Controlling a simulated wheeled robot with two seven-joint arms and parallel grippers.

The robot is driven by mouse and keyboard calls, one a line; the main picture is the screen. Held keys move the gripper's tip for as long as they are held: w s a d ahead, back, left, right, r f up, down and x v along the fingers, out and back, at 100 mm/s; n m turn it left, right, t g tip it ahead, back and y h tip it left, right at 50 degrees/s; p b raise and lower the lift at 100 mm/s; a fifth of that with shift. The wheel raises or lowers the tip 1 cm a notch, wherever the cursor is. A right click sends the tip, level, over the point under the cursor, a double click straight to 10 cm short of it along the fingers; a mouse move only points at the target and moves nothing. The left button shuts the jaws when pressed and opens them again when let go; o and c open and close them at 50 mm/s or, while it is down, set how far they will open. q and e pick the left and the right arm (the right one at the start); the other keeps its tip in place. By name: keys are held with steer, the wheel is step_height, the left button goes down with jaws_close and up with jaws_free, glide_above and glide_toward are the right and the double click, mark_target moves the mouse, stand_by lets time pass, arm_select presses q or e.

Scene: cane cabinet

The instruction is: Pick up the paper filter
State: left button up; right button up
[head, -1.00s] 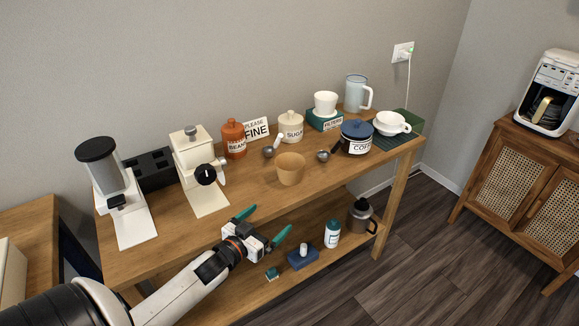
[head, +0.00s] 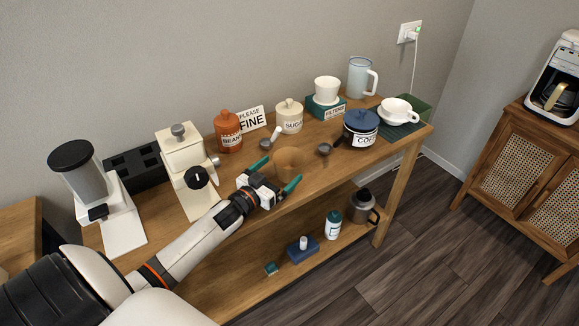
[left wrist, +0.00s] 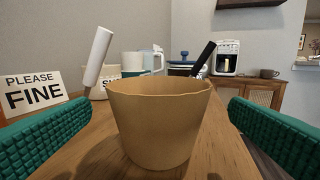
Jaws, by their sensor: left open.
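The paper filter (left wrist: 158,125) is a tan, open-topped cup standing upright on the wooden table top. In the head view the filter (head: 289,160) is just beyond my left gripper (head: 276,178), which partly covers it. My left gripper is open, with its green fingers to either side. In the left wrist view the filter stands in the middle, between the two fingers (left wrist: 155,130), with a gap on each side. My right gripper is not in view.
Two scoops, one white-handled (head: 268,142) and one dark-handled (head: 325,149), lie behind the filter. A BEANS jar (head: 228,135), SUGAR jar (head: 289,118) and COFFEE jar (head: 361,130) stand further back.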

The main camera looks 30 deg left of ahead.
mark_target(297, 154)
arm_select(q)
steer(key=w, duration=0.5)
steer(key=shift+w+d+p, duration=0.2)
steer(key=shift+w+p, duration=0.05)
steer(key=shift+p, duration=0.1)
steer(key=shift+s, duration=0.1)
steer(key=c, duration=1)
